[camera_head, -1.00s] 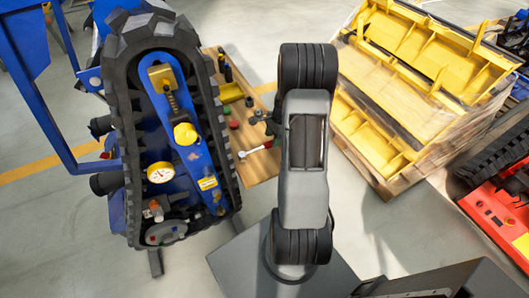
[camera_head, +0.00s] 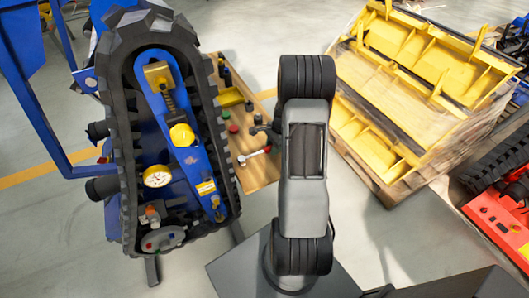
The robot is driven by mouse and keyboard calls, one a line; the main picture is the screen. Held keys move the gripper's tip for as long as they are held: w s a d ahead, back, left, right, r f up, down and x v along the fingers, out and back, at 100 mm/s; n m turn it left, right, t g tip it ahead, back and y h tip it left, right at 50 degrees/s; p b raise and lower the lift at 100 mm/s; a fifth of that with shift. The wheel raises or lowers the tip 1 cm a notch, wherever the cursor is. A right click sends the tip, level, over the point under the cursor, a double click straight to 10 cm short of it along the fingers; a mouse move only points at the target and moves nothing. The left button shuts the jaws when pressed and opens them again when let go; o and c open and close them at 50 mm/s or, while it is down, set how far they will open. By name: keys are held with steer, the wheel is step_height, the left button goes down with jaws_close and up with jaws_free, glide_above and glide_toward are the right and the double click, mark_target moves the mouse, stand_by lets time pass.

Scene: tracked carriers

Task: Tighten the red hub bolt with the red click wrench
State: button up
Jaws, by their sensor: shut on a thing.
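The red click wrench (camera_head: 252,155) shows beside my arm, over the wooden bench top, with its silver end to the left and a red part to the right. My gripper (camera_head: 264,131) is a small dark shape just above its red end. My own arm hides much of it. It is shut, apparently on the wrench; the contact is not clear. The grey hub (camera_head: 163,239) sits at the bottom of the tracked carrier, well left of the wrench. It bears small coloured bolts, too small to tell the red one surely.
The black track (camera_head: 207,120) surrounds a blue arm (camera_head: 185,140) and a pressure gauge (camera_head: 157,176). The wooden bench top (camera_head: 262,177) holds a red cap (camera_head: 233,128), a green cap (camera_head: 224,115) and a yellow tray (camera_head: 230,97). Yellow parts lie on a pallet (camera_head: 385,190) at right.

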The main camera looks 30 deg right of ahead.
jaws_close()
steer(key=shift+r, duration=0.1)
steer(key=shift+r+p, duration=2.65)
steer(key=shift+r, duration=0.8)
